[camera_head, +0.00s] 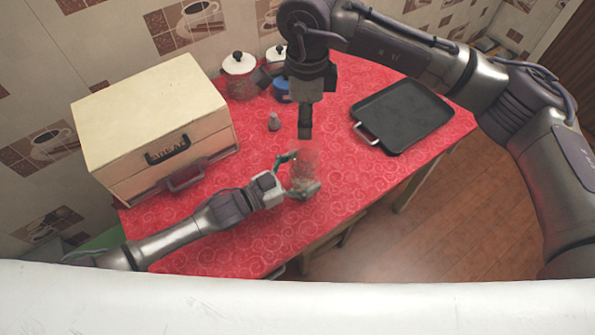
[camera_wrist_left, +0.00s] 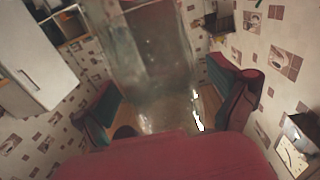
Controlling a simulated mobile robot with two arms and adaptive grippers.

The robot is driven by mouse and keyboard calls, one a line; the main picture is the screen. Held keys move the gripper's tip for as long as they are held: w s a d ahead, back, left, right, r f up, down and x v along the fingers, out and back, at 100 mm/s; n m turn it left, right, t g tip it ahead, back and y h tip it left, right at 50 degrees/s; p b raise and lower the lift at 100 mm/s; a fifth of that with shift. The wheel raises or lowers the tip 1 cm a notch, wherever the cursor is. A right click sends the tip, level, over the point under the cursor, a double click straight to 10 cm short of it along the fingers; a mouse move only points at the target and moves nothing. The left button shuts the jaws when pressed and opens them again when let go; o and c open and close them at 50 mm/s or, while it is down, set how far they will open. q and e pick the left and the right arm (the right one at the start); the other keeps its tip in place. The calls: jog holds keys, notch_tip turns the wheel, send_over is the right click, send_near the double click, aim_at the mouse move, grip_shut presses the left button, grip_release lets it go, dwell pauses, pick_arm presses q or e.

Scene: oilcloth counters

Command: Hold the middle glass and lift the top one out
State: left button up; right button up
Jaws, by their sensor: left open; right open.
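A clear stack of glasses (camera_head: 304,166) stands upright on the red counter in the head view. Its separate glasses are hard to tell apart. My left gripper (camera_head: 299,174) is open, with its fingers on either side of the stack's lower part. In the left wrist view clear glass (camera_wrist_left: 150,60) fills the space between the two open fingers of my left gripper (camera_wrist_left: 170,105); I cannot tell whether they touch it. My right gripper (camera_head: 305,133) points down just above the stack, seen edge-on and with nothing visible in it.
A red oilcloth counter (camera_head: 225,240) carries everything. A cream bread box (camera_head: 150,120) stands at the left. White-lidded jars (camera_head: 239,75), a blue-lidded jar (camera_head: 282,90) and a small grey shaker (camera_head: 274,122) stand behind. A black tray (camera_head: 403,112) lies at the right.

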pick_arm(q)
jog(key=shift+c, duration=0.3)
jog(key=c, duration=1.3)
jog(key=o, duration=1.4)
jog(key=shift+a, duration=0.1)
jog(key=v, duration=1.2)
jog(key=shift+f, duration=0.1)
